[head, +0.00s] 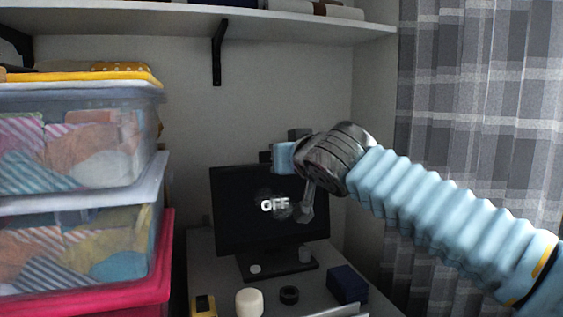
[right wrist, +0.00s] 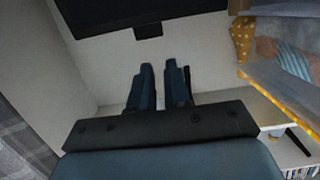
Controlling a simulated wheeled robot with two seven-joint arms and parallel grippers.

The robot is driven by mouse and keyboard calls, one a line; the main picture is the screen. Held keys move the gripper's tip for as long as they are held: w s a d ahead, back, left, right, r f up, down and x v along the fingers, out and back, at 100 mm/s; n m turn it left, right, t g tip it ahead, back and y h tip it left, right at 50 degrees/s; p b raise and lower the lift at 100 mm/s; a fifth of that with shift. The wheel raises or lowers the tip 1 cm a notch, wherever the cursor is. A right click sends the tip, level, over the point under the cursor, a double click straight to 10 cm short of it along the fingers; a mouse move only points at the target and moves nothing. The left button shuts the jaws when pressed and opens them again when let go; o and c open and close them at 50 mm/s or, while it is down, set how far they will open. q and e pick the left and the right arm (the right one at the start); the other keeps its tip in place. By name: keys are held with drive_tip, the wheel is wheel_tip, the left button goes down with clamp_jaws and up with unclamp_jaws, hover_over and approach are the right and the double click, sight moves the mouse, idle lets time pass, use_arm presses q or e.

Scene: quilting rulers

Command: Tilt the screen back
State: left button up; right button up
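The dark screen (head: 240,204) stands on its base on the grey desk. It shows white letters "OFF", and my right arm hides part of its right side. My right gripper (head: 281,158) is in front of the screen's upper right edge in the head view. In the right wrist view its two dark fingers (right wrist: 160,68) are a little apart with nothing between them. There the screen (right wrist: 105,15) lies beyond the fingertips, and a small dark tab (right wrist: 148,30) sits on its near edge. The fingers look clear of the screen. My left gripper is not in view.
Stacked fabric bins (head: 80,200) stand at the left. A wall shelf (head: 290,22) runs above, and a checked curtain (head: 480,90) hangs at the right. On the desk are a yellow tape measure (head: 203,306), a white cylinder (head: 249,302), a black ring (head: 289,295) and a navy box (head: 347,283).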

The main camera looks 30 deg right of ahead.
sight(262, 154)
drive_tip(key=p+x, duration=0.3)
drive_tip(key=x, duration=1.1)
drive_tip(key=shift+p, duration=0.4)
clamp_jaws()
drive_tip(key=shift+w+d, duration=0.1)
drive_tip(key=shift+x, duration=1)
drive_tip(key=shift+w+d+r, duration=0.1)
drive_tip(key=shift+w+r, duration=0.15)
drive_tip(key=shift+w, duration=0.1)
drive_tip(key=shift+r, duration=0.1)
drive_tip(key=shift+s, duration=0.1)
